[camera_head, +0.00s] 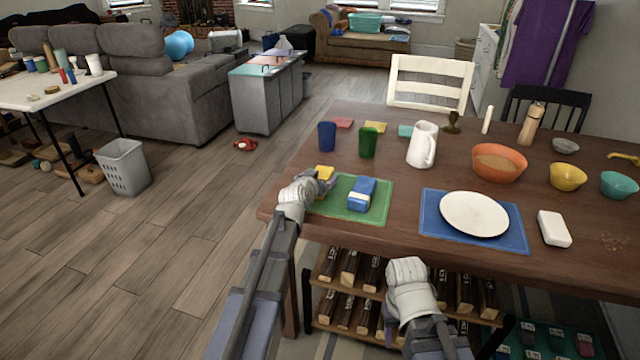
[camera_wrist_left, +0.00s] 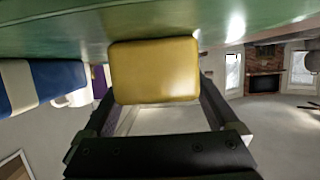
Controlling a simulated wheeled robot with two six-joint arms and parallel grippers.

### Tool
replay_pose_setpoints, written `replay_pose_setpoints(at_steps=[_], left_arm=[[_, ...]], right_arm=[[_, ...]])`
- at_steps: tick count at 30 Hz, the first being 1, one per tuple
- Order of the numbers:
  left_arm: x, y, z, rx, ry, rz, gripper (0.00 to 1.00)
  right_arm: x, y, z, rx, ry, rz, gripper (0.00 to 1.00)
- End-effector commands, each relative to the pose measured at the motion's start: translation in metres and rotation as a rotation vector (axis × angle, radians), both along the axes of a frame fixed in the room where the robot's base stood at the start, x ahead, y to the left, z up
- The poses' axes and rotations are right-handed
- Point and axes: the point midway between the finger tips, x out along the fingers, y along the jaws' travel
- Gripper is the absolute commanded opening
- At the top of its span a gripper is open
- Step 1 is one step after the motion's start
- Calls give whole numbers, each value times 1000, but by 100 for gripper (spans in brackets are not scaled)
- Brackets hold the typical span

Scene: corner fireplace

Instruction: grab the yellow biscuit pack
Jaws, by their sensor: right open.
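The yellow biscuit pack (camera_head: 324,172) is at the left end of the green mat (camera_head: 372,217). In the left wrist view, the yellow pack (camera_wrist_left: 154,70) fills the space between the fingers of my left gripper (camera_wrist_left: 155,95), with a finger against each side. My left gripper (camera_head: 326,184) is low over the mat in the head view and is shut on the pack; its fingertips are partly hidden. The pack is at or just above the mat; I cannot tell which. My right gripper (camera_head: 408,270) is open and empty in front of the table edge.
A blue and white pack (camera_head: 361,195) lies on the mat just right of my left gripper. A blue cup (camera_head: 327,136) and a green cup (camera_head: 368,142) stand behind. A white plate (camera_head: 474,214) on a blue mat (camera_head: 431,227) is to the right. Shelves with bottles are below the table.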

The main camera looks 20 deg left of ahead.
Motion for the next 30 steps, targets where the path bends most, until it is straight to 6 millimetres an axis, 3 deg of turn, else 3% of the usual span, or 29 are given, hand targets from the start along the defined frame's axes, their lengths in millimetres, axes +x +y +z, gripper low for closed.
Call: replay_pose_setpoints(at_steps=[2,21,30], left_arm=[[0,0,0,0,0,0,83],[0,0,0,0,0,0,11],[0,0,1,0,0,0,8]], right_arm=[[0,0,0,0,0,0,50],[0,0,0,0,0,0,50],[0,0,1,0,0,0,50]])
